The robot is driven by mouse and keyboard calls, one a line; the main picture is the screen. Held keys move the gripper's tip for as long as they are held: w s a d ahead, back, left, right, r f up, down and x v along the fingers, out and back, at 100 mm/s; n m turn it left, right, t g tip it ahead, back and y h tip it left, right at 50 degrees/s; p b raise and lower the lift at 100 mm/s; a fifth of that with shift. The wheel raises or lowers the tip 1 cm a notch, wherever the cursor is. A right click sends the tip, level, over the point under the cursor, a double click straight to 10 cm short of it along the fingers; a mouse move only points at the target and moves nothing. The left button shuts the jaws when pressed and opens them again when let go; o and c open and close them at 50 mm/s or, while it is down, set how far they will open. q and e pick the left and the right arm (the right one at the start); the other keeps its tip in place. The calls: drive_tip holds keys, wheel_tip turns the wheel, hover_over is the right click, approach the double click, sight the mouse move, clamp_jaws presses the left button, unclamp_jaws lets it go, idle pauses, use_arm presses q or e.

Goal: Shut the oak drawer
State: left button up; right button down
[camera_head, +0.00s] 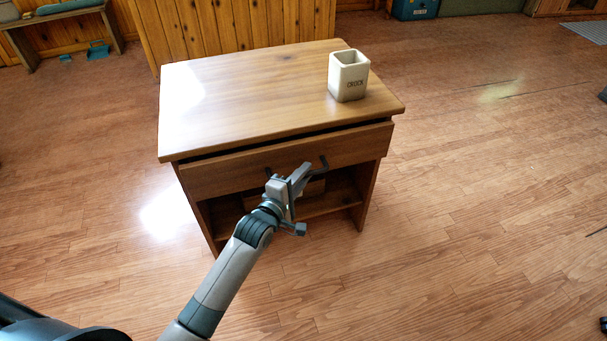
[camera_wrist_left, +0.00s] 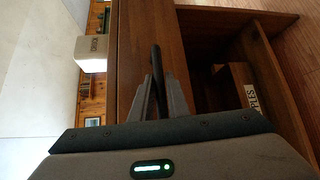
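The oak drawer (camera_head: 230,172) is in the small wooden cabinet, under its top. Its front stands out a little, with a dark gap along its upper edge; its wood also shows in the left wrist view (camera_wrist_left: 133,60). My right gripper is not in view.
A cream crock (camera_head: 348,77) stands on the cabinet top (camera_head: 240,90) near the right edge. The open shelf below the drawer holds a labelled box (camera_wrist_left: 243,85). The wooden floor (camera_head: 470,200) around the cabinet is clear. A bench (camera_head: 60,18) stands far back left.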

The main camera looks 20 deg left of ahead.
sight(303, 162)
use_arm(q)
clamp_jaws()
drive_tip(key=w+a, duration=0.2)
drive_tip(key=w, duration=0.1)
drive_tip(key=shift+f, duration=0.1)
drive_tip(key=o, duration=0.5)
unclamp_jaws()
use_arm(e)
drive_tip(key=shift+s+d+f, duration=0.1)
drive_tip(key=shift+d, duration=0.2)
